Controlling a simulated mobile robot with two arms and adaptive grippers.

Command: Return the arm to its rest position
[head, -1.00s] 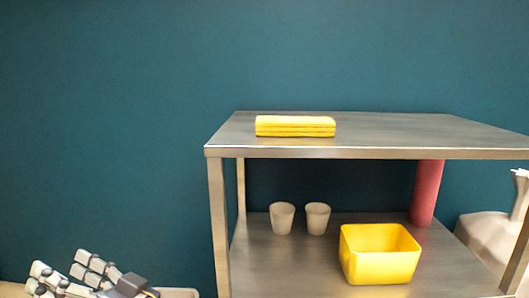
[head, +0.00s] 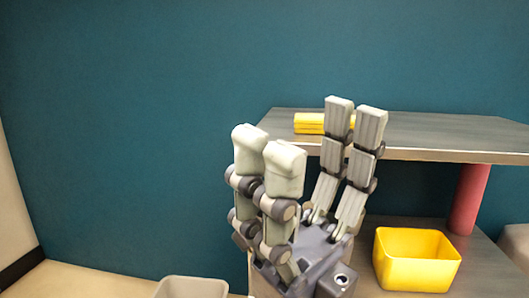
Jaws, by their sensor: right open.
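My right gripper (head: 312,150) stands upright in the middle of the head view, close to the camera. Its fingers point up and are spread apart, with nothing between them. My left gripper is not in view.
A yellow square bin (head: 416,258) sits on the lower board, just right of the gripper. A red cylinder (head: 468,198) stands behind it. A pale grey container (head: 192,288) shows at the bottom edge. The left side before the teal wall (head: 130,130) is clear.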

